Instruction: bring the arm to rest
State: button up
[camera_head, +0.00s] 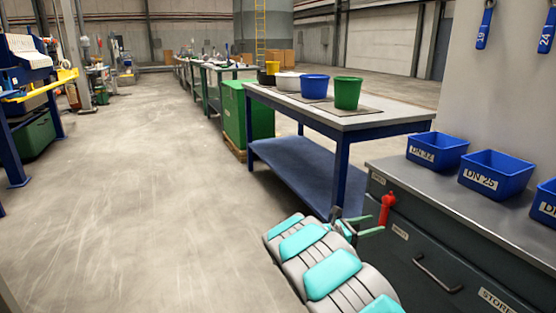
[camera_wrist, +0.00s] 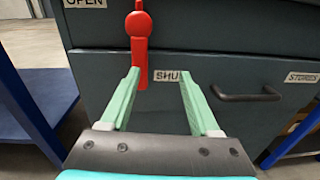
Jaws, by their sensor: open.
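My arm (camera_head: 332,272), grey with turquoise pads, reaches from the bottom of the head view toward the dark cabinet (camera_head: 425,245). My gripper (camera_head: 372,220) is at its end, in front of the cabinet. In the wrist view my gripper (camera_wrist: 158,78) has its two pale green fingers spread, with nothing held between them. A red handle (camera_head: 387,208) is on the cabinet front. In the wrist view the red handle (camera_wrist: 139,45) hangs down beside the left fingertip, its lower end near the "SHUT" label (camera_wrist: 172,76). I cannot tell whether finger and handle touch.
Blue bins (camera_head: 495,174) stand on the cabinet top. A drawer pull (camera_head: 437,275) sticks out right of the handle. A blue-framed table (camera_head: 345,122) with buckets stands behind, with a green cabinet (camera_head: 247,115) beyond. The floor (camera_head: 130,200) to the left is clear.

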jog(key=s+d+r+m+g+y, duration=0.1)
jog(key=s+d+r+m+g, duration=0.25)
jog(key=s, duration=0.25)
jog(key=s+d+r+m+g, duration=0.2)
jog(key=s+r+m, duration=0.15)
jog(key=s, duration=0.35)
jog(key=s+a+r+m+g+y, duration=0.1)
jog(key=s+m+y, duration=0.15)
jog(key=s, duration=0.55)
jog(key=s+r+m+g+y, duration=0.15)
jog(key=s+m, duration=0.25)
jog(key=s, duration=0.4)
jog(key=s+a+f+m+y, duration=0.2)
jog(key=s+a+y, duration=0.2)
jog(key=s+a, duration=0.4)
jog(key=s+a+f+m+y, duration=0.2)
jog(key=s+a+m+y, duration=0.1)
jog(key=s+a, duration=0.5)
jog(key=s+a+f+m+t+y, duration=0.1)
jog(key=s+a+m+y, duration=0.1)
jog(key=s+a+y, duration=0.3)
jog(key=s+a, duration=0.3)
jog(key=shift+s+a+f, duration=0.3)
jog(key=shift+a+f, duration=0.05)
jog(key=shift+f, duration=0.05)
